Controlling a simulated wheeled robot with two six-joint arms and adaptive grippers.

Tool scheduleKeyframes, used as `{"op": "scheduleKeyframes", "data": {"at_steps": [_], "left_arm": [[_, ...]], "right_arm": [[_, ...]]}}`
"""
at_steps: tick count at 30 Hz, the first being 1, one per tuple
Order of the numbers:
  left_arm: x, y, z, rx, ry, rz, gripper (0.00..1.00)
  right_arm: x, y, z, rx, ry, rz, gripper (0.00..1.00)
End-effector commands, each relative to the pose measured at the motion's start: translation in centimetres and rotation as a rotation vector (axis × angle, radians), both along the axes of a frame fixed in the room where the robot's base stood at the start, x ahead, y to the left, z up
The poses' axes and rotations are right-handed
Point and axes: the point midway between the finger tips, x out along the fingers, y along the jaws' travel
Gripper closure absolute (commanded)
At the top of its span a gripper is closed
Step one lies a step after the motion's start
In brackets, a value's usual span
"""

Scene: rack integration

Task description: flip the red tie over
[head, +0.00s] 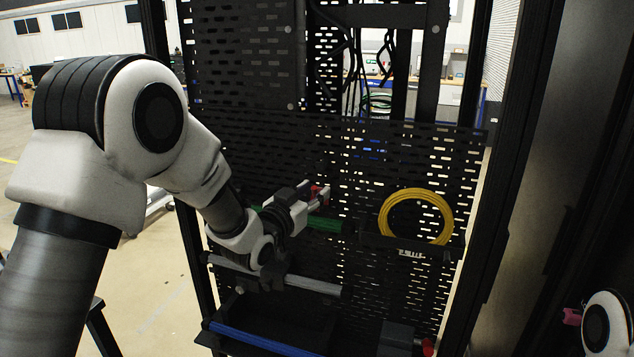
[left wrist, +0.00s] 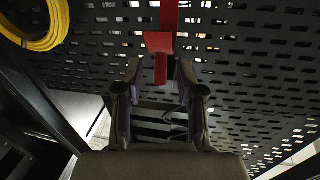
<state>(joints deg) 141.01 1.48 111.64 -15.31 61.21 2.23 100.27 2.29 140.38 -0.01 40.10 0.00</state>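The red tie (left wrist: 160,42) runs down from the top edge of the left wrist view, with a wider piece partway along and a narrow end below. In the head view a small red part of it (head: 317,190) shows at my left gripper (head: 318,195), in front of the perforated rack panel. My left gripper's fingers (left wrist: 158,75) are open, one on each side of the tie's narrow end, with gaps visible on both sides. The upper part of the tie is outside the wrist view. My right gripper is not in view; only part of that arm shows at lower right.
A yellow cable coil (head: 415,213) hangs on the perforated panel (head: 400,160), right of my left gripper. A green bar (head: 325,225) and a grey bar (head: 315,286) lie near and below the gripper. A blue bar (head: 262,340) is lower. Dark rack posts (head: 515,150) stand at the sides.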

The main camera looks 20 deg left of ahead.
Motion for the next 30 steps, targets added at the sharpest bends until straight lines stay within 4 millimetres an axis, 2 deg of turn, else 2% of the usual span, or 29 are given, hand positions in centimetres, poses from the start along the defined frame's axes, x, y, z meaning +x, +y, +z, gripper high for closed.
{"op": "scheduleKeyframes", "data": {"at_steps": [3,10,11,13,14,24,30], "left_arm": [[1.1,-0.3,0.1,0.000,0.000,0.000,0.62],[1.3,-0.3,0.0,0.000,-0.001,0.000,0.62],[1.3,-0.3,0.0,0.000,-0.001,0.000,0.69],[1.3,-0.3,0.0,0.000,-0.001,0.000,0.94],[1.3,-0.3,0.0,0.000,-0.001,0.000,1.00],[1.3,-0.3,-0.1,0.001,-0.002,0.000,1.00],[1.7,-1.1,-0.9,0.001,-0.034,-0.002,1.00]], "right_arm": [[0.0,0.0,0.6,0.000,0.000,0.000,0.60],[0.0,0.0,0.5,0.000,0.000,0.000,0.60],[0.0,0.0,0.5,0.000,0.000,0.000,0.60],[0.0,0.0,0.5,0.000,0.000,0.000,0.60],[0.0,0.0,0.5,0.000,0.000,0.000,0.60],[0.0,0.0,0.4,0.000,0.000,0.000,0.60],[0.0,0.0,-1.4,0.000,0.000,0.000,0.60]]}}
